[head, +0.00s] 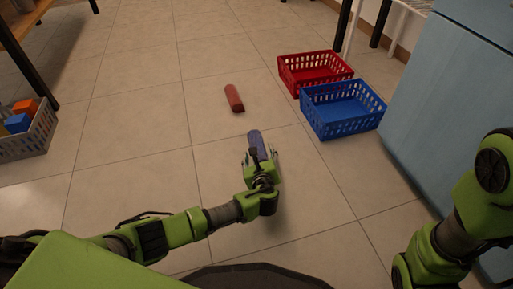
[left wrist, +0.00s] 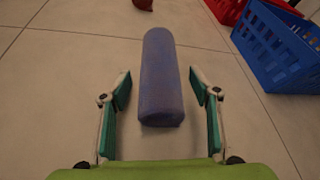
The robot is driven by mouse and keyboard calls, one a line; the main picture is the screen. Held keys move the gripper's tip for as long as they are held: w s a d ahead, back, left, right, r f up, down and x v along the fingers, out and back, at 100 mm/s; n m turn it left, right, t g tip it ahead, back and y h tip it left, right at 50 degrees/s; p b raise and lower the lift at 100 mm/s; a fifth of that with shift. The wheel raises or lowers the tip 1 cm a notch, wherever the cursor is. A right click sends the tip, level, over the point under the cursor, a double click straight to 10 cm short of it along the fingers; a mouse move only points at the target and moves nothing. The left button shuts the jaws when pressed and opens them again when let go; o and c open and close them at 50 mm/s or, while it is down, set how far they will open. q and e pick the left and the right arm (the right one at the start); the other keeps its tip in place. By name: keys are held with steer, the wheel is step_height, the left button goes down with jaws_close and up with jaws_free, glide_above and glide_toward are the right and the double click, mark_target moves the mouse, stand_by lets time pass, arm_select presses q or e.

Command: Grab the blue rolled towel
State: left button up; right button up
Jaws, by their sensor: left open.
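The blue rolled towel (head: 256,138) lies on the tiled floor just beyond my left gripper (head: 261,156). In the left wrist view the towel (left wrist: 160,75) points lengthwise away from me, its near end between the fingertips of my open left gripper (left wrist: 160,90). There is a gap on each side, and neither finger appears to touch it. In the head view the gripper partly hides the towel's near end. My right arm shows at the right edge of the head view, but its gripper is out of frame.
A red rolled towel (head: 234,98) lies farther back on the floor. An empty red basket (head: 302,75) and an empty blue basket (head: 325,124) stand to the right, by a light blue cabinet (head: 446,100). A grey crate with blocks (head: 30,145) is at left. Floor between is clear.

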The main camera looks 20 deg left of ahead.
arm_select(q)
steer(key=c, duration=1.3)
steer(key=shift+r, duration=0.15)
